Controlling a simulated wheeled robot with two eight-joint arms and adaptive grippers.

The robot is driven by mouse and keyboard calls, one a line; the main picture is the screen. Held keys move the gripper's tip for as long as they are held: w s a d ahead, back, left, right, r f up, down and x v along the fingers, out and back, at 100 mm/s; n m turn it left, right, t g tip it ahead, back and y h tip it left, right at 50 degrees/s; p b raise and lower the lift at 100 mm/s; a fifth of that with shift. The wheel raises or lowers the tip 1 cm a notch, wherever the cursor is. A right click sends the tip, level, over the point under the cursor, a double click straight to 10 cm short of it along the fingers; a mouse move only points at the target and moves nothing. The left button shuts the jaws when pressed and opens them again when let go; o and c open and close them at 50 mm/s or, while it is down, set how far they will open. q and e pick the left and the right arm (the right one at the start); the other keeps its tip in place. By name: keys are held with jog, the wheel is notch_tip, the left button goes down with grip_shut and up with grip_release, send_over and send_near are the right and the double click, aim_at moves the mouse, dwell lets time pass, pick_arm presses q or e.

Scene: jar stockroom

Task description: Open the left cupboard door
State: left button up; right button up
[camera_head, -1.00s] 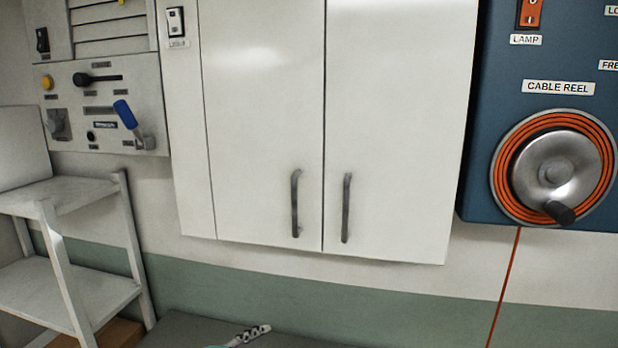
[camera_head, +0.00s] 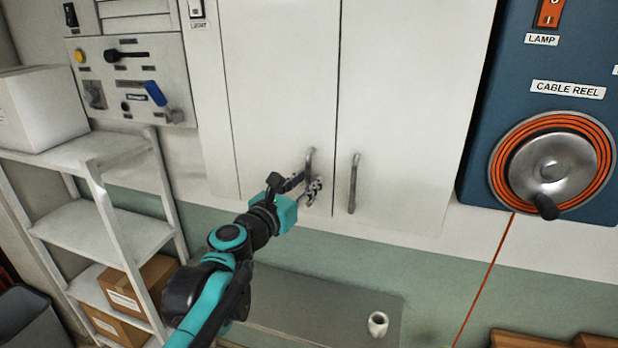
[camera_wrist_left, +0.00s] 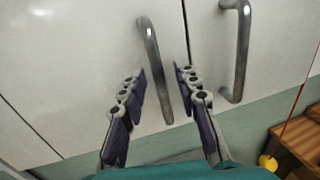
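The left cupboard door (camera_head: 285,90) is white and shut, flush beside the right door (camera_head: 410,100). Its grey upright bar handle (camera_head: 309,163) is near its lower right edge. My left gripper (camera_head: 308,186) is at the lower part of this handle, and its fingers partly cover the handle there. In the left wrist view the left gripper (camera_wrist_left: 161,72) is open, with the left door's handle (camera_wrist_left: 153,60) between its two fingers. I see a gap on each side of the handle. My right gripper is not in view.
The right door's handle (camera_head: 354,183) is close to the right. A blue panel with a cable reel (camera_head: 550,168) is farther right. A white shelf rack (camera_head: 95,235) with boxes stands left. A grey bench top (camera_head: 300,305) below holds a small white vessel (camera_head: 377,324).

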pick_arm(q)
jog(key=shift+w+d, duration=0.25)
jog(key=shift+w, duration=0.25)
grip_shut()
